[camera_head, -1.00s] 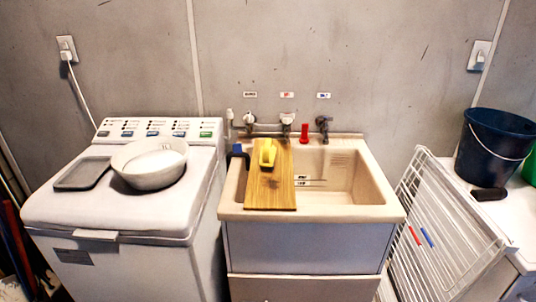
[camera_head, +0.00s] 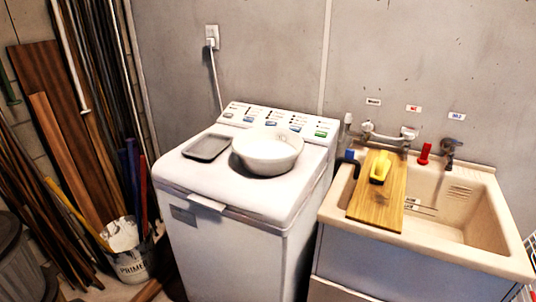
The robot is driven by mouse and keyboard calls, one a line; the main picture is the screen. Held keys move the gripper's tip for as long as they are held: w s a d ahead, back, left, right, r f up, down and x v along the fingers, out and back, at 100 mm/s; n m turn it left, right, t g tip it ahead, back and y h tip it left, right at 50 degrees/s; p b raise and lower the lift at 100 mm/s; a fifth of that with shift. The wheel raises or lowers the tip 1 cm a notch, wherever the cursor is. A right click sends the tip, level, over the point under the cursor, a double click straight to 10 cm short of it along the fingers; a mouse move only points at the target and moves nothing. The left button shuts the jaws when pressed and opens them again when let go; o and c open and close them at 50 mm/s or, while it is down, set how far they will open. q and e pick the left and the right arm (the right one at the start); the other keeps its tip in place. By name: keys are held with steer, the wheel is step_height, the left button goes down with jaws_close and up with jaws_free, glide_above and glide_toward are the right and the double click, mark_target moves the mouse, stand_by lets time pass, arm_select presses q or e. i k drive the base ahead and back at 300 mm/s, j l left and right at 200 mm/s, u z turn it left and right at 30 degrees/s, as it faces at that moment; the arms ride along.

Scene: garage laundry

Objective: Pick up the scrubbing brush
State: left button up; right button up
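A small yellow object (camera_head: 380,167), which may be the scrubbing brush, lies on a wooden board (camera_head: 372,208) laid across the left part of the sink. It is too small to make out bristles. The beige sink (camera_head: 440,205) has a basin open to the right of the board. Neither of my grippers is in view.
A white washing machine (camera_head: 225,225) stands left of the sink, with a white bowl (camera_head: 267,160) and a grey tray (camera_head: 207,147) on its lid. Taps (camera_head: 385,136) line the sink's back edge. Wooden planks (camera_head: 70,155) and a paint bucket (camera_head: 130,262) crowd the left corner.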

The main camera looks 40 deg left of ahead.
mark_target(381, 165)
steer(key=i+l, duration=0.4)
steer(key=i+l+z, duration=0.1)
steer(key=i+l, duration=0.25)
steer(key=l, duration=0.25)
